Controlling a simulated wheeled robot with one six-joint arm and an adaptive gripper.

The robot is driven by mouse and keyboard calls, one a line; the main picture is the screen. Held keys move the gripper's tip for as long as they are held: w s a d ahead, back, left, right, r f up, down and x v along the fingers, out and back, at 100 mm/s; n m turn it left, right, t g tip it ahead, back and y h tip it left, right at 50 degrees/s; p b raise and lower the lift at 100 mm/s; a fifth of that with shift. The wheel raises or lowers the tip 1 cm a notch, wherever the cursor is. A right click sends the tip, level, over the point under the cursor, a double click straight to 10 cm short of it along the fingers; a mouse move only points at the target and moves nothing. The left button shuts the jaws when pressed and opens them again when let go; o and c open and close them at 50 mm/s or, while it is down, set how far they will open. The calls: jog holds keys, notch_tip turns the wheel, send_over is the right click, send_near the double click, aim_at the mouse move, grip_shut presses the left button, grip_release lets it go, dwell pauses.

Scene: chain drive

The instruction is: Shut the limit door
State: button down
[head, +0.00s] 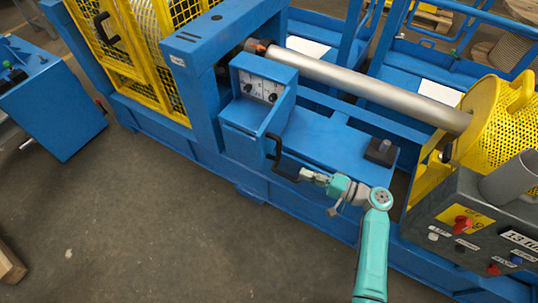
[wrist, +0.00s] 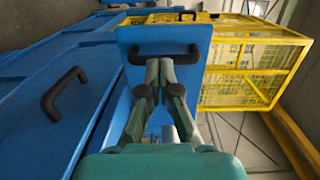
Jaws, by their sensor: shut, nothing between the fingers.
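The limit door appears to be the blue panel (wrist: 197,38) standing upright ahead of my gripper in the wrist view, with a black bar handle (wrist: 140,49) across its upper part. My gripper (head: 301,174) is shut and empty, to the right of and below that handle.
A second black handle (wrist: 63,94) sits on a blue surface at left in the wrist view. A silver roller (head: 370,83) spans behind the box. A yellow guard (head: 500,112) and grey control panel (head: 465,235) stand at right. The floor (head: 150,220) in front is clear.

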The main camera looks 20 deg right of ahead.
aim_at(261, 152)
jog(key=shift+y, duration=0.3)
jog(key=x, duration=0.9)
jog(key=r+x, duration=0.1)
jog(key=x, duration=0.3)
jog(key=shift+w+r, duration=0.1)
jog(key=shift+w, duration=0.45)
jog(key=shift+a, duration=0.1)
